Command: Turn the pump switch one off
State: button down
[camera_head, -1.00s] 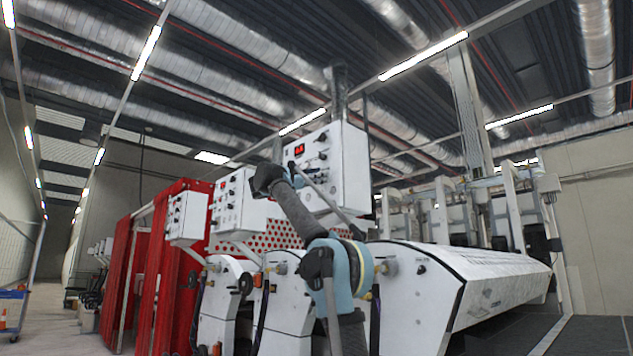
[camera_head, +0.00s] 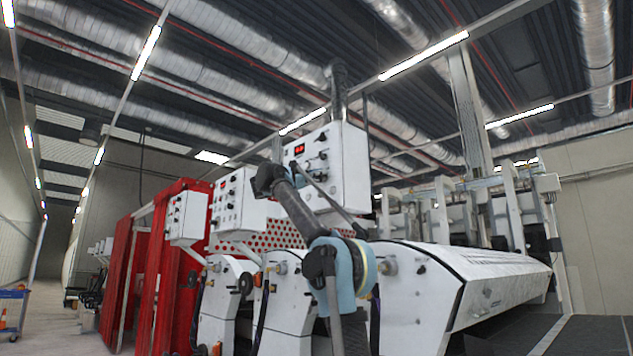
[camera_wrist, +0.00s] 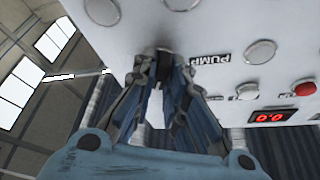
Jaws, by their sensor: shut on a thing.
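The white control panel (camera_head: 345,160) hangs above the machine in the head view. It fills the upper part of the wrist view (camera_wrist: 225,25), with a "PUMP" label (camera_wrist: 210,60) on its face. My gripper (camera_wrist: 163,62) has its fingertips together at the panel, just left of this label. They are shut on a small dark switch (camera_wrist: 165,50), which they mostly hide. Whether the switch is on or off cannot be told. In the head view my gripper (camera_head: 291,174) is at the panel's lower left, its fingertips hard to make out.
Other round knobs (camera_wrist: 260,51), a red button (camera_wrist: 304,88) and a red display (camera_wrist: 267,117) are close by on the panel. A second white control box (camera_head: 238,200) hangs to the left. White machine housings (camera_head: 410,290) stand below.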

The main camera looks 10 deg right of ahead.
jog(key=n+t+y, duration=0.1)
jog(key=n+t, duration=0.1)
jog(key=n, duration=0.3)
jog(key=n+t+y, duration=0.2)
jog(key=n, duration=0.4)
jog(key=n+t+y, duration=0.1)
jog(key=n+t, duration=0.2)
jog(key=n, duration=0.2)
jog(key=shift+s+y, duration=0.1)
jog(key=shift+y, duration=0.2)
jog(key=shift+n, duration=0.4)
jog(key=c, duration=1.6)
grip_release()
jog(key=v, duration=1.2)
jog(key=shift+r, duration=0.1)
